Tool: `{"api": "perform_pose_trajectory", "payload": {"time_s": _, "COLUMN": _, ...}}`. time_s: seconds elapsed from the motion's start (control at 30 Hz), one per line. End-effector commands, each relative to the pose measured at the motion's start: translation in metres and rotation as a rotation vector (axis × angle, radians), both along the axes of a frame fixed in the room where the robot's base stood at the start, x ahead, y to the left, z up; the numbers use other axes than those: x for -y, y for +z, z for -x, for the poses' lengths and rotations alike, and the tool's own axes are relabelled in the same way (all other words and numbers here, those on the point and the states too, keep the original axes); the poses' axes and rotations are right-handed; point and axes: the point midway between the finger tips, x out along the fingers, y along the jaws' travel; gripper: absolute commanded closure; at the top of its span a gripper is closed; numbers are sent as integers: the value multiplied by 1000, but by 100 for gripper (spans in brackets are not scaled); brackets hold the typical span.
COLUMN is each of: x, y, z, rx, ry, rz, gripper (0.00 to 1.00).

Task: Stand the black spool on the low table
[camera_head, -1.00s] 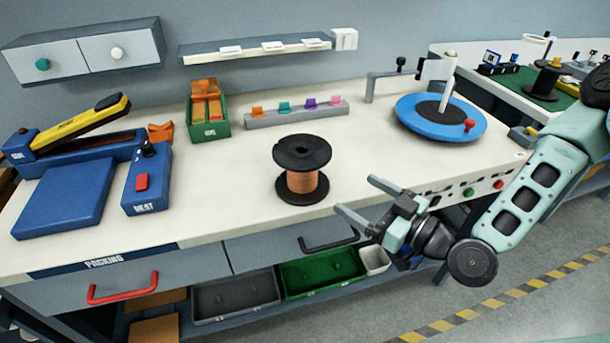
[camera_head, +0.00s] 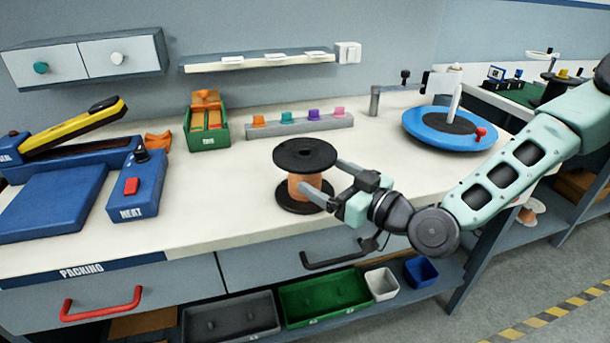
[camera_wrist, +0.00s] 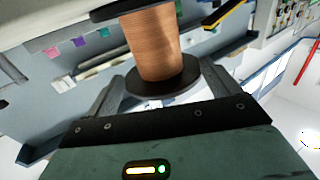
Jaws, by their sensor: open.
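The black spool (camera_head: 304,152), wound with copper-coloured wire, stands upright on the white packing bench top near its front edge. My gripper (camera_head: 322,174) is open, its two fingers reaching in around the spool's wound middle between the flanges. In the wrist view the wound core (camera_wrist: 153,45) and a black flange (camera_wrist: 163,82) show between the spread fingers (camera_wrist: 158,88). Whether a finger touches the spool I cannot tell. No separate low table can be made out for certain in these views.
A blue heat sealer (camera_head: 140,185) stands left, a green bin (camera_head: 208,138) and a peg rack (camera_head: 300,124) behind. A blue round turntable (camera_head: 415,122) is at the right. Below the bench are a red handle (camera_head: 100,304) and trays (camera_head: 325,298).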

Motion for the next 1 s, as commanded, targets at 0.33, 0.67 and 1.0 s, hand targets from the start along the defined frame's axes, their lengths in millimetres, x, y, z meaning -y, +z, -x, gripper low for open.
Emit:
{"api": "perform_pose_trajectory", "payload": {"time_s": 0.33, "x": -28, "y": 0, "z": -30, "rx": -1, "ry": -1, "rz": -2, "gripper": 12}}
{"api": "perform_pose_trajectory", "payload": {"time_s": 0.67, "x": -37, "y": -1, "z": -39, "rx": -1, "ry": 0, "rz": 1, "gripper": 12}}
{"api": "perform_pose_trajectory", "payload": {"time_s": 1.0, "x": -37, "y": 1, "z": -39, "rx": 3, "ry": 0, "rz": -2, "gripper": 90}}
